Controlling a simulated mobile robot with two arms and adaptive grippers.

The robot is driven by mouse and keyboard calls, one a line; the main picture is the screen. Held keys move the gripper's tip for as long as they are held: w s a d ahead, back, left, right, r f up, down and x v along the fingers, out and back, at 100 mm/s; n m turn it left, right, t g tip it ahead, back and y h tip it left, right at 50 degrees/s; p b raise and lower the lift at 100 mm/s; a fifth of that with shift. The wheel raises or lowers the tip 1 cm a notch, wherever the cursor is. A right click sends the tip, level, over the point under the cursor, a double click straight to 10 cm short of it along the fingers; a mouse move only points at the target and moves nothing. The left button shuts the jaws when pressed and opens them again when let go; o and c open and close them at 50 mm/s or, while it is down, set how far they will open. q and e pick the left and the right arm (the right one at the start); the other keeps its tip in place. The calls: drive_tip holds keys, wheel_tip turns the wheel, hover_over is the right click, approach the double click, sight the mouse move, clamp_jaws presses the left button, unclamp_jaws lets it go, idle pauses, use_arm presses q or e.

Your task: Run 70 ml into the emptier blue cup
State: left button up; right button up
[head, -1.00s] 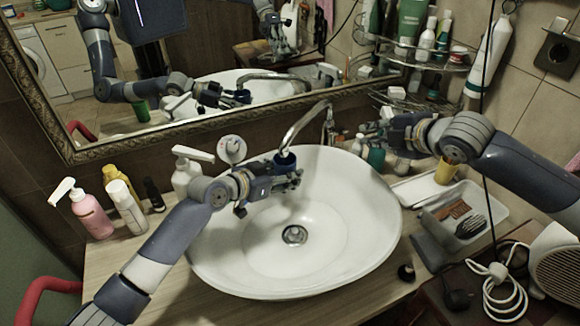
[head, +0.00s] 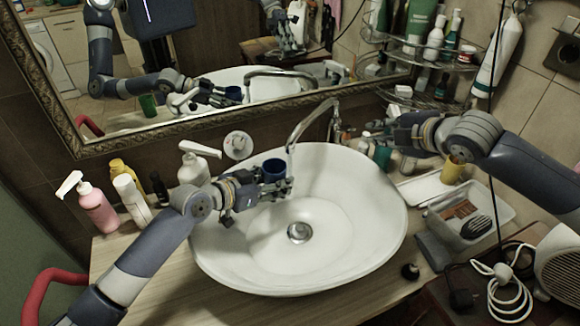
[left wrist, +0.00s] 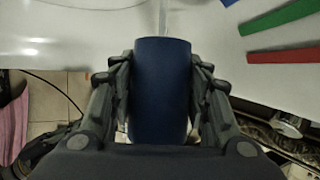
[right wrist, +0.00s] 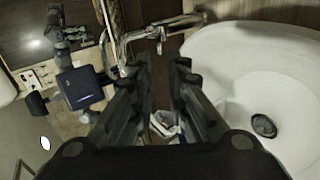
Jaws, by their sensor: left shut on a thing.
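A blue cup (head: 273,170) is held upright over the back left of the white basin (head: 350,245). My left gripper (head: 284,188) is shut on it; the cup fills the gap between the fingers in the left wrist view (left wrist: 163,90). The chrome faucet spout (head: 292,138) ends just right of the cup, not centred over it. The cup's inside and water level cannot be made out. My right gripper (head: 352,140) is beside the faucet's base; in the right wrist view its fingers (right wrist: 161,68) are apart and empty, with the faucet (right wrist: 135,38) beyond them. No second blue cup shows.
Pink (head: 95,208) and white (head: 195,165) pump bottles stand left of the basin. A yellow cup (head: 452,170) and a clear tray (head: 468,218) are on the right. A mirror (head: 190,75) is behind. Several small bottles stand near my right gripper.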

use_arm(q)
drive_tip(key=shift+s+a+r, duration=0.1)
drive_tip(key=shift+s+a, duration=0.55)
